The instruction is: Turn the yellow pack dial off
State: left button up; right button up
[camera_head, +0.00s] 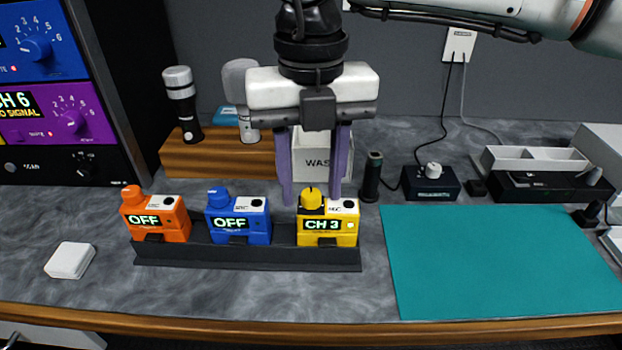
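The yellow pack (328,233) sits at the right end of a dark rack (250,262), and its display reads CH 3. Its yellow dial (311,198) stands on the top left, with a dark mark on it. My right gripper (312,201) points down over the yellow pack with its two purple fingers spread. In the picture the dial lies between the fingertips; I cannot tell whether either finger touches it. My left gripper is not in view.
A blue pack (238,226) and an orange pack (157,222), both reading OFF, share the rack. Microphones stand on a wooden block (215,154) behind. A white box (310,163) is behind the fingers. A teal mat (500,260) lies clear at right.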

grip_shut()
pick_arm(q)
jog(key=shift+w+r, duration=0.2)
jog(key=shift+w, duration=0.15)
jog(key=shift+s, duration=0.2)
pick_arm(e)
jog(key=shift+n, duration=0.3)
